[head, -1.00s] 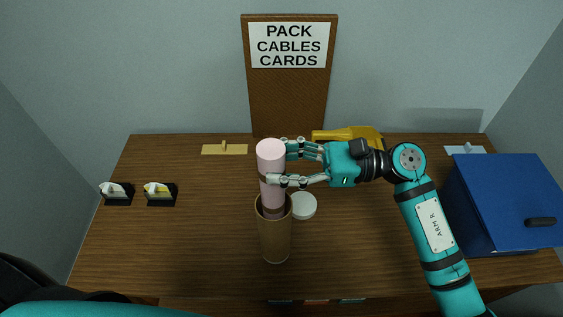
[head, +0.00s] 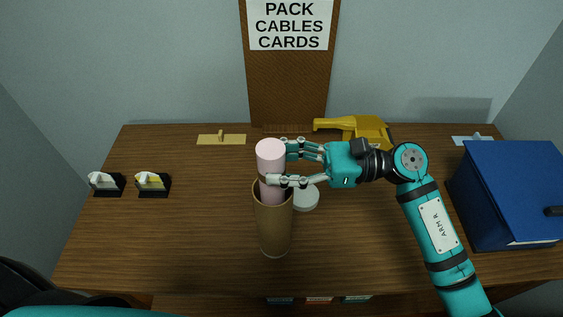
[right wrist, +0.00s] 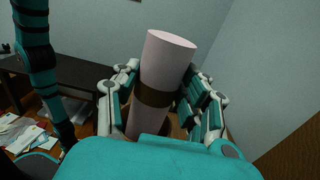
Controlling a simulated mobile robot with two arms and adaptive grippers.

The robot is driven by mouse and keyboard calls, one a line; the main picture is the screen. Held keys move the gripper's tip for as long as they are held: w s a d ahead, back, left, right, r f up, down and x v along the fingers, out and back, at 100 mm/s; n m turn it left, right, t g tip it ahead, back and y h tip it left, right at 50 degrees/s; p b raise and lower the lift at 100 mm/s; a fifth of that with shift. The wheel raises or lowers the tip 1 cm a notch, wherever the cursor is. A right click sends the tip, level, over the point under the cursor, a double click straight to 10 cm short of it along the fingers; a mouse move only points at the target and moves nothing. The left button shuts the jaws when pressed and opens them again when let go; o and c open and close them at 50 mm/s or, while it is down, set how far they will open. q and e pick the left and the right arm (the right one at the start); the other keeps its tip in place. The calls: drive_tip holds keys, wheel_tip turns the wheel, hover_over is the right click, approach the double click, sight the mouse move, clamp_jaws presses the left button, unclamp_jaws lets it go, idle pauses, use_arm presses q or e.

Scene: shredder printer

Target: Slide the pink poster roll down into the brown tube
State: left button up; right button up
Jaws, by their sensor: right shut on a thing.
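The pink poster roll (head: 271,158) stands upright in the head view, its lower part inside the mouth of the brown tube (head: 274,232). The tube stands upright on the table. My right gripper (head: 279,166) is shut on the roll from the right side, just above the tube's rim. In the right wrist view the pink roll (right wrist: 165,65) sits between the fingers, with a dark brown band (right wrist: 155,95) around it. How deep the roll reaches inside the tube is hidden. My left gripper is not in view.
A white round lid (head: 306,198) lies right of the tube. A yellow tool (head: 350,128) lies behind my right gripper, and a blue box (head: 510,195) stands at the right. Two small card holders (head: 153,184) (head: 106,184) stand at the left. The table's left middle is clear.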

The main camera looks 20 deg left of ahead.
drive_tip(key=shift+f, duration=0.25)
drive_tip(key=o, duration=1.4)
drive_tip(key=shift+c, duration=0.2)
drive_tip(key=v, duration=1.2)
